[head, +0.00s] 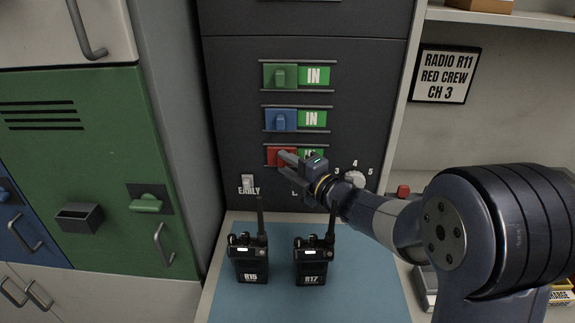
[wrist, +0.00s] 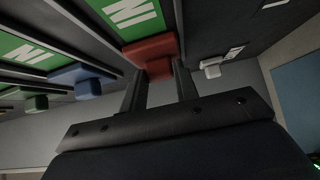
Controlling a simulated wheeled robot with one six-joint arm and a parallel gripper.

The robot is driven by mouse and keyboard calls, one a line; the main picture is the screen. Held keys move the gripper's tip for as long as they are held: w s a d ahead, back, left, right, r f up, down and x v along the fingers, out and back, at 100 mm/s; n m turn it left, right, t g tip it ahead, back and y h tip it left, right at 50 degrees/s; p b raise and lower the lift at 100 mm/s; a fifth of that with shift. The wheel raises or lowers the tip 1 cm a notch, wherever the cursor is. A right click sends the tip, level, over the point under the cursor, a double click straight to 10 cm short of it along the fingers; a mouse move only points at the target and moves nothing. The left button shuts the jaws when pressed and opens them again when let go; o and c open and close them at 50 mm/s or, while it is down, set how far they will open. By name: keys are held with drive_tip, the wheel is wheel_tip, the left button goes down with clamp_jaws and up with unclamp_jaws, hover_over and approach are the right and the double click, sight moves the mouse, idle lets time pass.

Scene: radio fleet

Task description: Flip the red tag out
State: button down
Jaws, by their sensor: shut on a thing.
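The red tag (head: 273,155) is the lowest of three sliding tags on the dark panel. It sits at the left of its track, with the green IN label (head: 316,153) to its right, partly hidden by my gripper. My gripper (head: 284,160) reaches in from the right and is shut on the red tag's knob. In the wrist view the red tag (wrist: 150,46) shows just beyond the fingers, and its knob lies between my fingertips (wrist: 160,72). The IN label (wrist: 128,14) beside it shows there too.
Above are the green tag (head: 280,76) and the blue tag (head: 280,120), both beside IN labels. Below are a white EARLY switch (head: 247,181) and a dial (head: 355,180). Radios R15 (head: 253,262) and R17 (head: 313,262) stand on the blue mat (head: 365,290) under my arm.

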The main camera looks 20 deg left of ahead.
drive_tip(key=w+d+b, duration=0.1)
drive_tip(key=d, duration=0.6)
drive_tip(key=shift+w+b, duration=0.35)
drive_tip(key=c, duration=1.1)
unclamp_jaws()
drive_tip(key=shift+d, duration=0.15)
drive_tip(key=b+v, duration=0.2)
drive_tip(key=v, duration=0.8)
drive_tip(key=shift+s+d, duration=0.2)
drive_tip(key=shift+d, duration=0.15)
